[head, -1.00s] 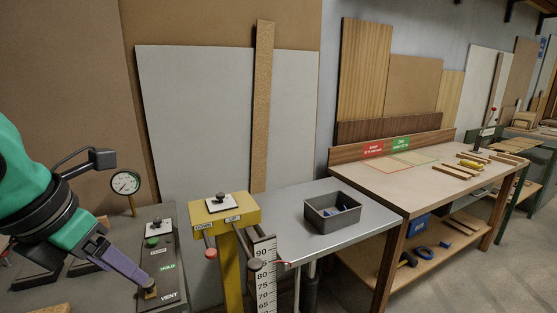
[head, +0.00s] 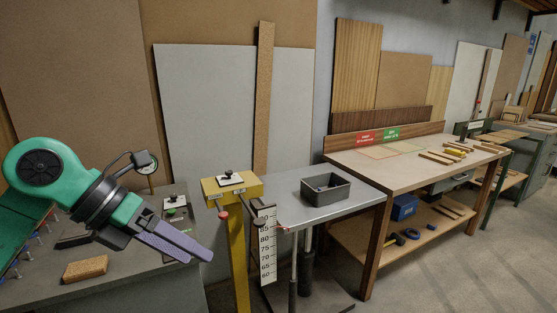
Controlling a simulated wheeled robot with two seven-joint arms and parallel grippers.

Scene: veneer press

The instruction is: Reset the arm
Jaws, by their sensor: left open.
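My left gripper (head: 197,250) comes in from the left on a green and black arm. Its two purple-grey fingers point down and to the right, a little apart, with nothing between them. It hangs in front of the dark control panel (head: 176,212), which has a green button and a small lever on top, and covers the panel's lower part. My right gripper is not in view.
A yellow post (head: 238,255) with a height scale (head: 266,245) stands right of the gripper. Beyond it are a grey lift table (head: 345,204) with a grey bin (head: 326,194) and a wooden workbench (head: 440,158). A cork block (head: 85,268) lies on the left worktop (head: 140,286).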

